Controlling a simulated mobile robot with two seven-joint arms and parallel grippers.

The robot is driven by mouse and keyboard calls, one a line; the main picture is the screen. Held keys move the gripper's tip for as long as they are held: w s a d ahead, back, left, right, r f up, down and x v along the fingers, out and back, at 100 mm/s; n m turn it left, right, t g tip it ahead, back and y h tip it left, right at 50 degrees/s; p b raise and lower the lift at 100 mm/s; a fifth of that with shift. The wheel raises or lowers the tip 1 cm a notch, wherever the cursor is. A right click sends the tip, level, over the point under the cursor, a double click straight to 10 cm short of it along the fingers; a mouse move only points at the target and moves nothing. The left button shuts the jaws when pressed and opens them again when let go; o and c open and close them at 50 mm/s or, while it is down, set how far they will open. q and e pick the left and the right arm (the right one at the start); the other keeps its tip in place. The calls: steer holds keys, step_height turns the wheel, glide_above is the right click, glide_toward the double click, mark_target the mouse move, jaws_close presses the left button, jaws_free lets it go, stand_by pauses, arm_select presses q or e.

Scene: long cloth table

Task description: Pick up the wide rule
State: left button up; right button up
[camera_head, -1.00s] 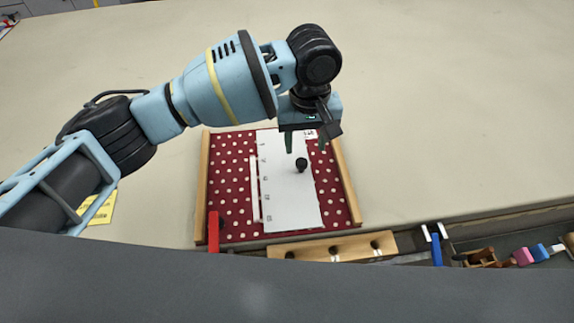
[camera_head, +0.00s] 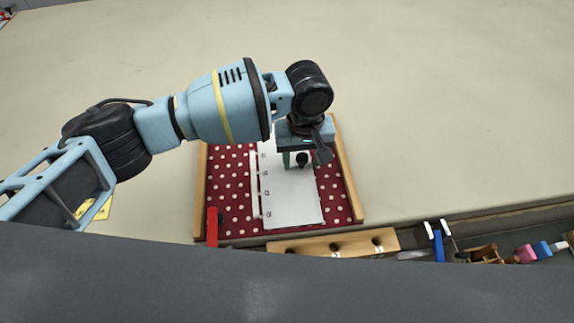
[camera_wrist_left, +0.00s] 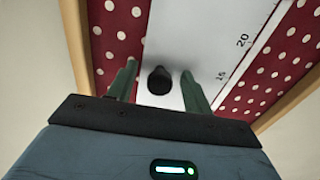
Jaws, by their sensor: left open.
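The wide rule (camera_head: 290,205) is a flat white board with printed numbers along one edge and a black knob (camera_head: 302,159) on it. It lies on red polka-dot cloth in a wooden-sided tray. My left gripper (camera_head: 294,160) is over the rule at the knob, fingers pointing down. In the left wrist view, the open green fingers (camera_wrist_left: 158,85) stand on either side of the black knob (camera_wrist_left: 160,80), with gaps between. The rule (camera_wrist_left: 205,40) also shows there. My right gripper is not in view.
The tray (camera_head: 346,175) has raised wooden sides close around the rule. A red piece (camera_head: 212,228) sits at its near left corner. A wooden block with holes (camera_head: 310,247), a blue clamp (camera_head: 438,243) and several small tools lie along the near edge. The far table is clear.

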arm_select(q)
jaws_close()
steer(key=shift+r, duration=0.15)
steer(key=shift+r, duration=0.6)
step_height(320, 180, up, 2)
steer(key=shift+w+r, duration=0.1)
steer(key=shift+r, duration=0.05)
steer(key=s+d, duration=0.2)
steer(key=d, duration=0.2)
steer(key=s+d+r, duration=0.1)
steer(key=s+d, duration=0.2)
steer(key=d, duration=0.2)
steer(key=s+d, duration=0.3)
steer(key=d, duration=0.2)
steer(key=shift+r, duration=0.15)
